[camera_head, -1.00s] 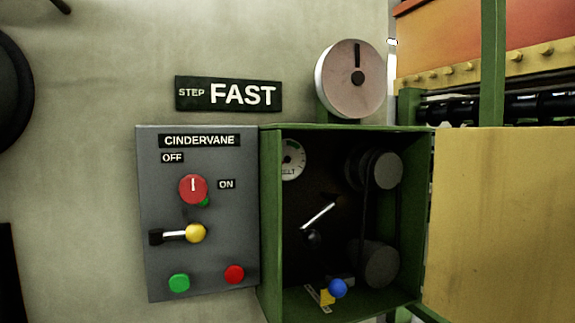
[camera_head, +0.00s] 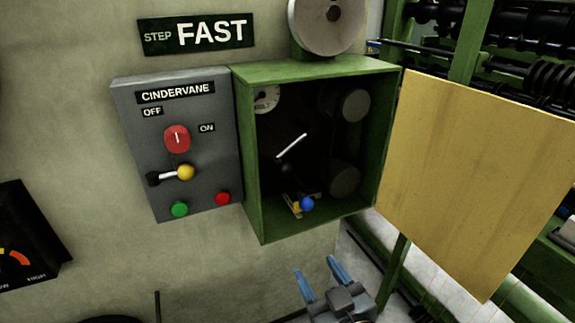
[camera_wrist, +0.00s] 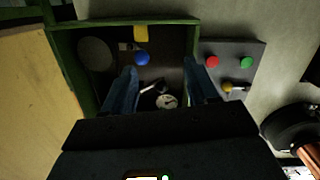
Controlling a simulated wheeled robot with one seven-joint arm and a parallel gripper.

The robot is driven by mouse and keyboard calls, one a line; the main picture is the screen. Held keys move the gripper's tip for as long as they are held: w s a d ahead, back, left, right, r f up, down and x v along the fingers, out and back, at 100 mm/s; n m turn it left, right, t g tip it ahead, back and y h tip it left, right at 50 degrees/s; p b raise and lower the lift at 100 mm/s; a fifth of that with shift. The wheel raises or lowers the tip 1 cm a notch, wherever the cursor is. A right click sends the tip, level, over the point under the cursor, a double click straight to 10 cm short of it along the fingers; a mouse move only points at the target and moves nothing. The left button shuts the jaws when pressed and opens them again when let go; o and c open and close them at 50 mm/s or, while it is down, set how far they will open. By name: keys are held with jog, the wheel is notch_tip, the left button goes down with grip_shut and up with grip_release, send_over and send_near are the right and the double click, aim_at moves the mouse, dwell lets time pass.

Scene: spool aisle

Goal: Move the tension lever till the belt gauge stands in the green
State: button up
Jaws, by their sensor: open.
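A pale bar (camera_head: 291,146) slants across the box's dark middle. My gripper (camera_head: 320,272) is open and empty, below and in front of the box. In the wrist view its blue fingers point toward the box.
Left of the box is a grey control panel (camera_head: 210,105) with a red knob, a yellow-knobbed lever and green and red buttons. The box's yellow door (camera_head: 470,180) stands open at the right. A dark dial (camera_head: 25,240) hangs at the lower left.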

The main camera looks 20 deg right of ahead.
jog(key=m+t+h+p, duration=0.1)
jog(key=m+h+p, duration=0.1)
jog(key=p, duration=0.2)
send_near(287, 175)
jog(key=w, duration=0.4)
jog(key=shift+w+d, duration=0.15)
jog(key=shift+d, duration=0.2)
jog(key=w+p, duration=0.1)
jog(key=w, duration=0.2)
jog(key=w+d, duration=0.1)
jog(key=w, duration=0.3)
jog(key=shift+w+d+p, duration=0.1)
jog(key=shift+d+p, duration=0.15)
jog(key=shift+p, duration=0.15)
grip_shut()
